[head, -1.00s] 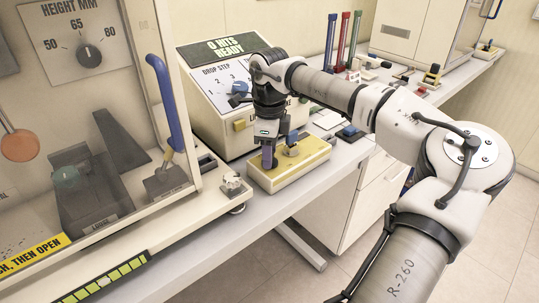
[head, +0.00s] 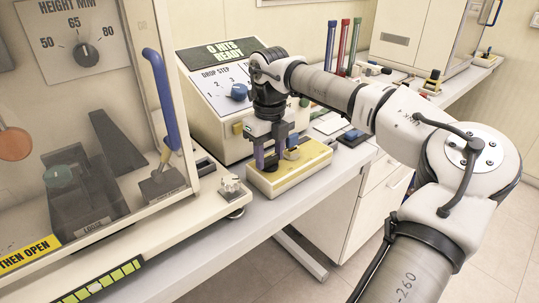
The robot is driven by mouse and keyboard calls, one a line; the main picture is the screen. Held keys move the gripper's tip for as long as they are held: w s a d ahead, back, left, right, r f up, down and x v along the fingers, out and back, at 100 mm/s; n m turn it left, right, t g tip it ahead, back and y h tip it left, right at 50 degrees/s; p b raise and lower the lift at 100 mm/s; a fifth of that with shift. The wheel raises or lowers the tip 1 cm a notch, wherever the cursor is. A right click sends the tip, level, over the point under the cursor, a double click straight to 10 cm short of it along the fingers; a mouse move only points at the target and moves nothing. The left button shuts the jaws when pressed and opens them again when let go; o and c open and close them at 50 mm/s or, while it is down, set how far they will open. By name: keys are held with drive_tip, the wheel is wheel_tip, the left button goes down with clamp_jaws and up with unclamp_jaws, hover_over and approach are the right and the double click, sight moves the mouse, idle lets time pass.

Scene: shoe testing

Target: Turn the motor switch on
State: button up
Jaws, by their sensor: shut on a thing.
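A low yellow box (head: 318,158) with a pale top stands on the bench, in front of the control console. I take it for the motor switch's housing; no label on it is legible. My gripper (head: 275,155) points straight down over its left half, with two purple-grey fingers apart from each other. It is shut on a small dark switch part (head: 271,161) on the box top, which the fingers mostly hide. Whether the switch is on or off cannot be seen.
The console (head: 213,101) behind has a display reading "0 HITS READY" and a blue drop step knob (head: 239,92). A clear-walled test cabinet (head: 130,130) with a blue-handled lever (head: 162,95) stands close on the left. Small items lie on the bench beyond.

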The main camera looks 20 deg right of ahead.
sight(270, 157)
idle(0.5)
drive_tip(key=o, duration=1)
drive_tip(key=shift+r, duration=0.1)
wheel_tip(270, 157, up, 14)
drive_tip(key=shift+f+b, duration=0.15)
drive_tip(key=shift+b, duration=0.25)
drive_tip(key=shift+f, duration=0.1)
